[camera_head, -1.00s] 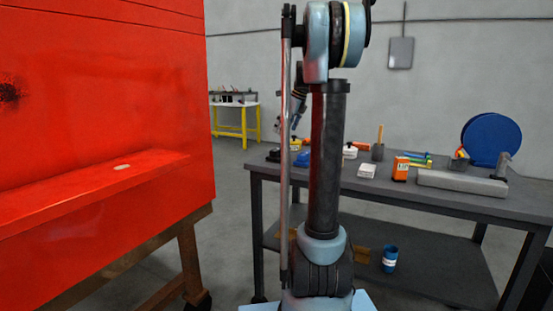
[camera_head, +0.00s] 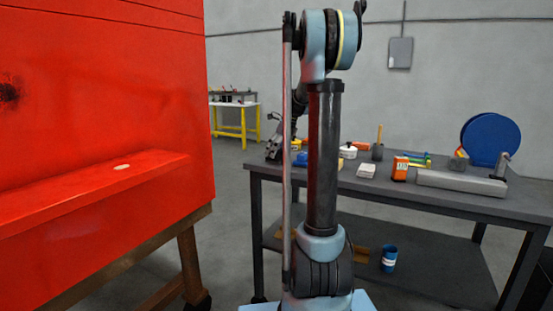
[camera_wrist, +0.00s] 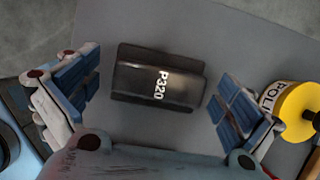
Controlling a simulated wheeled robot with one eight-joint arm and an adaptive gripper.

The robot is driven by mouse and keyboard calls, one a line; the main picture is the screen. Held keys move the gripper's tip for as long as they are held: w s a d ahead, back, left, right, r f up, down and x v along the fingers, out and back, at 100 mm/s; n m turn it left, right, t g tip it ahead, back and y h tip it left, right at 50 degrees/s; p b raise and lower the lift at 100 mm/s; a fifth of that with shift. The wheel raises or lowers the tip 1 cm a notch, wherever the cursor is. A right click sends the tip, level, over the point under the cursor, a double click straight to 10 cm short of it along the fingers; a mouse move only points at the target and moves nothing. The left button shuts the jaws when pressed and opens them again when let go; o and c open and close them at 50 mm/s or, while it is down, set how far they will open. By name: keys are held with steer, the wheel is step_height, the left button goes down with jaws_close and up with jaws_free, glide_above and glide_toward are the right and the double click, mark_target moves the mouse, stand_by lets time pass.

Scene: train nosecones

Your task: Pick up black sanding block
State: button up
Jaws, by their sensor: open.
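The black sanding block (camera_wrist: 150,82), marked "P320", lies on the grey table top (camera_wrist: 190,30) in the wrist view. My gripper (camera_wrist: 158,98) is open, with one blue-padded finger on each side of the block. A gap shows between each finger and the block, wider on neither side by much. In the head view my gripper (camera_head: 274,150) is small and dark at the table's left end, and the block cannot be made out there.
A yellow-topped container (camera_wrist: 298,108) labelled "POLI" stands right of my gripper. A blue object (camera_wrist: 22,150) is at lower left. On the workbench (camera_head: 460,201) are white blocks (camera_head: 367,171), an orange box (camera_head: 400,168) and a grey bar (camera_head: 460,182). A red panel (camera_head: 100,100) stands left.

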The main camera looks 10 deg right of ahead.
steer(key=c, duration=1.2)
steer(key=shift+o, duration=0.2)
step_height(320, 180, up, 10)
steer(key=shift+r, duration=0.1)
steer(key=o, duration=0.5)
steer(key=shift+c, duration=1)
